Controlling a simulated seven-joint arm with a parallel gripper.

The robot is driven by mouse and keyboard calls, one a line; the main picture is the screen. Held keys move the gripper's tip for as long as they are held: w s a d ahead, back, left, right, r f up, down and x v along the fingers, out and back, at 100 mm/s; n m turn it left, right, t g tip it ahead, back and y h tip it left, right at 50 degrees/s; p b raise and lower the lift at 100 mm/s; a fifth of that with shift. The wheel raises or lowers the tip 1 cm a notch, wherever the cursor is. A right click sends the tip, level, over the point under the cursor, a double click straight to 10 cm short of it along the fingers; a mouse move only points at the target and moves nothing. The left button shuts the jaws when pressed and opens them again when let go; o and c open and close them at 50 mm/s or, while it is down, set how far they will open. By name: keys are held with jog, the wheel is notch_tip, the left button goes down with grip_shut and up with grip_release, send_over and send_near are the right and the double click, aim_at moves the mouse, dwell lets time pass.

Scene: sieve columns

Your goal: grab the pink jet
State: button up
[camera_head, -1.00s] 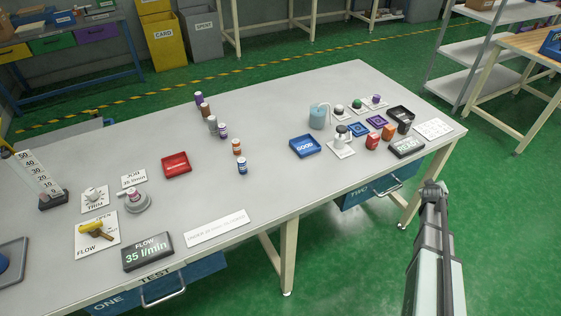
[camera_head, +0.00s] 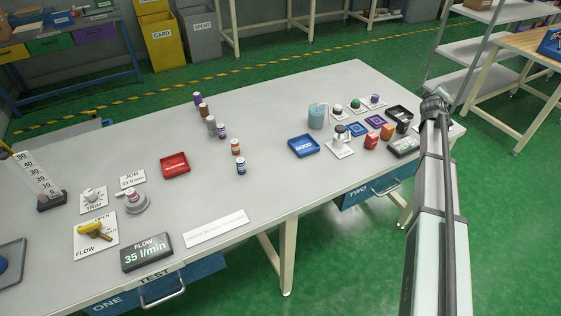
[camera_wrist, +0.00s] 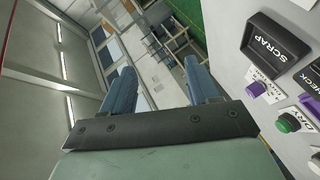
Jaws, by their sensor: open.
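I cannot make out a pink jet in either view. Several small capped cylinders stand on the table, among them a purple one (camera_head: 198,98), a brown one (camera_head: 204,110), a grey one (camera_head: 211,125), a second purple one (camera_head: 222,132), an orange-brown one (camera_head: 236,147) and a blue one (camera_head: 241,166). My gripper (camera_wrist: 158,66) is open in the wrist view, with nothing between its blue-grey fingers. In the head view the end of my arm is over the table's right end, far from these cylinders.
A red tray (camera_head: 175,164) and a blue GOOD tray (camera_head: 304,147) lie on the table (camera_head: 290,210). A beaker (camera_head: 317,116) and small pots crowd the right end. The wrist view shows the black SCRAP tray (camera_wrist: 248,38) and a purple knob (camera_wrist: 256,88).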

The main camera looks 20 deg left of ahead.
jog(key=s+a+g+y, duration=0.1)
jog(key=s+a+g, duration=0.15)
jog(key=a, duration=1.05)
jog(key=s+a+g, duration=0.2)
jog(key=a+g, duration=0.1)
jog(key=a, duration=1)
jog(key=s+a+n+g+y, duration=0.1)
jog(key=s+a+g, duration=0.1)
jog(key=s+a, duration=0.7)
jog(key=s+a+r+n+g, duration=0.15)
jog(key=s+a, duration=0.25)
jog(key=a, duration=0.9)
jog(key=s+a+n+g+y, duration=0.1)
jog(key=s+a+n, duration=0.1)
jog(key=s+a, duration=0.7)
jog(key=n+g, duration=0.5)
jog(key=n, duration=0.1)
send_over(131, 191)
jog(key=f, duration=0.7)
jog(key=shift+w+f, duration=0.2)
jog(key=shift+f, duration=0.2)
jog(key=shift+s+f, duration=0.15)
jog(key=shift+f, duration=1.15)
jog(key=shift+s+f, duration=0.1)
jog(key=shift+f, duration=1.15)
grip_shut()
